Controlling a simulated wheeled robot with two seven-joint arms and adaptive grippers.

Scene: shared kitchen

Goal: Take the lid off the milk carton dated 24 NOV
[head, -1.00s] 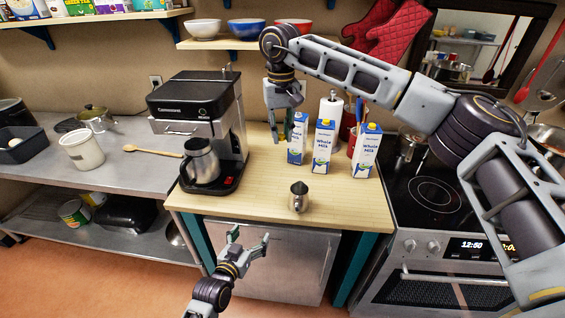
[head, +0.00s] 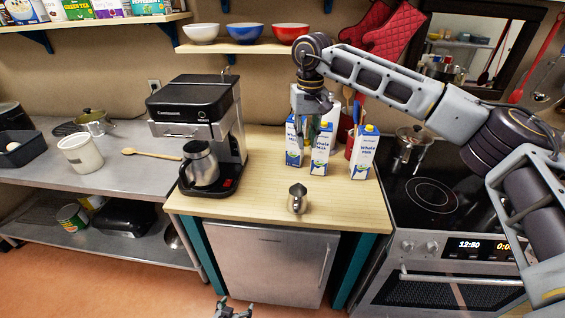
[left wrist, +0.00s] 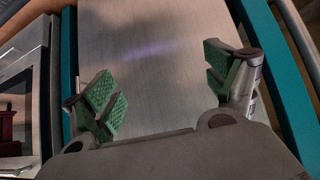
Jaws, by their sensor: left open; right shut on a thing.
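Three white-and-blue milk cartons stand upright on the wooden counter: the left carton (head: 292,157), the middle carton (head: 319,163) and the right carton (head: 362,158). The date prints are too small to read. The right carton's yellow lid (head: 370,127) shows clearly. My right gripper (head: 310,132) comes down from above at the tops of the left and middle cartons, shut, seemingly on the top of the middle one; its fingers hide the exact contact. My left gripper (head: 234,312) is low in front of the cabinet, open and empty; it also shows in the left wrist view (left wrist: 166,85).
A coffee machine (head: 199,110) with a metal pot stands left of the cartons. A red utensil holder (head: 352,145) is behind them. A stove (head: 432,195) is to the right. The counter's front middle is mostly clear.

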